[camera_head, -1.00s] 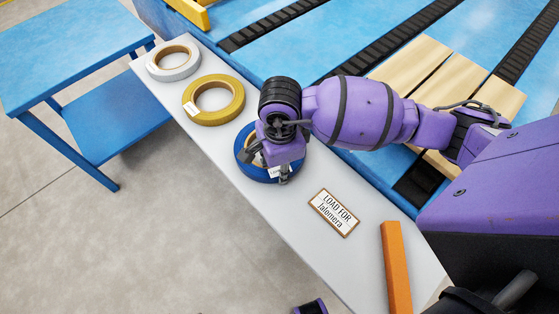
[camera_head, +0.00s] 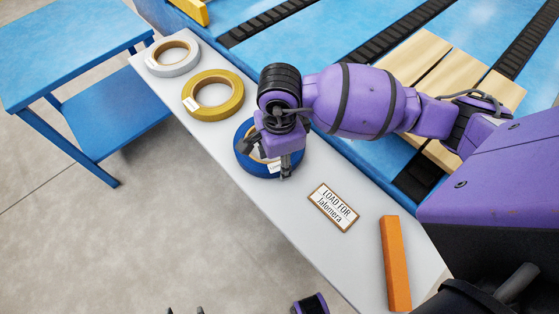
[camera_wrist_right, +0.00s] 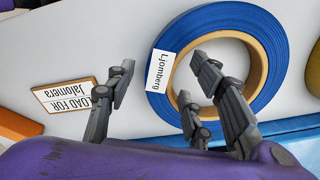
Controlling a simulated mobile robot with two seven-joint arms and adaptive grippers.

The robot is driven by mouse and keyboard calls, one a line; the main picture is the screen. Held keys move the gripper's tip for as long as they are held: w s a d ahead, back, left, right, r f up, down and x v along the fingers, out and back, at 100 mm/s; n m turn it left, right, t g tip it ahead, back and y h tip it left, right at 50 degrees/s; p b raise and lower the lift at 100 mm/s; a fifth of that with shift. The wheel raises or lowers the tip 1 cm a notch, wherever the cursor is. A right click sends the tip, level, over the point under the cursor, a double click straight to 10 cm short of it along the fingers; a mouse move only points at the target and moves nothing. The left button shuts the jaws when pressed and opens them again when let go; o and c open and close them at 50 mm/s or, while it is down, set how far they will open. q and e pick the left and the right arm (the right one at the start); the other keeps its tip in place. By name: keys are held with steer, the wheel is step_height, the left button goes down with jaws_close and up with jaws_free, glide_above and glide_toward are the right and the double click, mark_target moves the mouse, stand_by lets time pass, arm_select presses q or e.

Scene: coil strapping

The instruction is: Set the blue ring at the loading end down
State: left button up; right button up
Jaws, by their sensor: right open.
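The blue ring (camera_head: 242,163) lies flat on the light grey table, beyond the "LOAD FOR Jalomera" sign in the head view. In the right wrist view the blue ring (camera_wrist_right: 272,42) shows a tan inner core and a white label (camera_wrist_right: 159,70) reading "Ljomberg". My right gripper (camera_head: 267,160) is over the ring and hides part of it. Its fingers (camera_wrist_right: 160,80) are spread apart, some over the ring's opening and near rim, one outside it; I cannot tell whether any touches. At the bottom edge of the head view, dark tips (camera_head: 185,311) show, perhaps of my left gripper.
A yellow ring (camera_head: 213,95) and a white ring (camera_head: 172,58) lie farther along the table (camera_head: 290,215). The sign (camera_head: 333,207) and an orange bar (camera_head: 395,264) lie at the near end. A blue conveyor bed runs alongside; a blue side table (camera_head: 70,50) stands left.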

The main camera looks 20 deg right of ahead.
step_height(320, 180, up, 10)
steer(key=shift+r, duration=0.2)
